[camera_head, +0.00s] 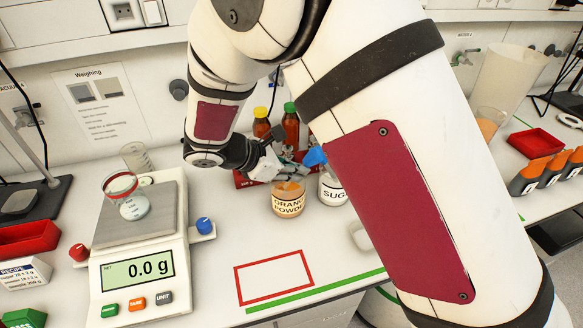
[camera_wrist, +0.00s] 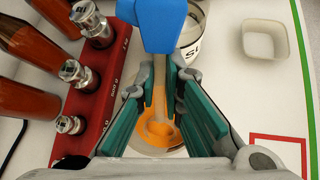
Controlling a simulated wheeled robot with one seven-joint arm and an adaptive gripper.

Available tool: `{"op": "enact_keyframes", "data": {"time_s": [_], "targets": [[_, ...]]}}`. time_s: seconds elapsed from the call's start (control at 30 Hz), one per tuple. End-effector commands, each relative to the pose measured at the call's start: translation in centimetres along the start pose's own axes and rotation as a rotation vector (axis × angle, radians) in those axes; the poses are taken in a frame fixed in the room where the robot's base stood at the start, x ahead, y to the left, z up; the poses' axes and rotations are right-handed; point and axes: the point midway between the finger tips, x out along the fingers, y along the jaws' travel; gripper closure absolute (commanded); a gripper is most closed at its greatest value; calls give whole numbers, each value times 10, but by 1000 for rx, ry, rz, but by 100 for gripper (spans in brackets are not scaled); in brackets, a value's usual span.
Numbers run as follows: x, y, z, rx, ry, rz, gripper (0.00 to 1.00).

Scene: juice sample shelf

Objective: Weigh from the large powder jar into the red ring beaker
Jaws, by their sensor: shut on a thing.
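My gripper (camera_head: 287,168) is just above the mouth of a jar labelled orange powder (camera_head: 288,203). A beaker with a red ring (camera_head: 121,186) stands on the pan of the balance (camera_head: 140,262), which reads 0.0 g. A sugar jar (camera_head: 333,190) is just right of the orange jar, partly hidden by my arm.
A small white dish (camera_wrist: 265,40) shows in the wrist view. A red-outlined rectangle (camera_head: 274,278) on the bench is empty.

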Motion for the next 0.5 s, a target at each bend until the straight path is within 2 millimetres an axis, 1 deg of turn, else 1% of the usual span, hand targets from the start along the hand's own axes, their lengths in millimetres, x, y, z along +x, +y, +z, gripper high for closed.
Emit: {"op": "enact_keyframes", "data": {"time_s": [0.03,0.1,0.5], "targets": [[0,-2,6,13,41,-2,100],[1,-2,11,23,92,-3,100],[5,-3,36,82,394,-3,100]]}}
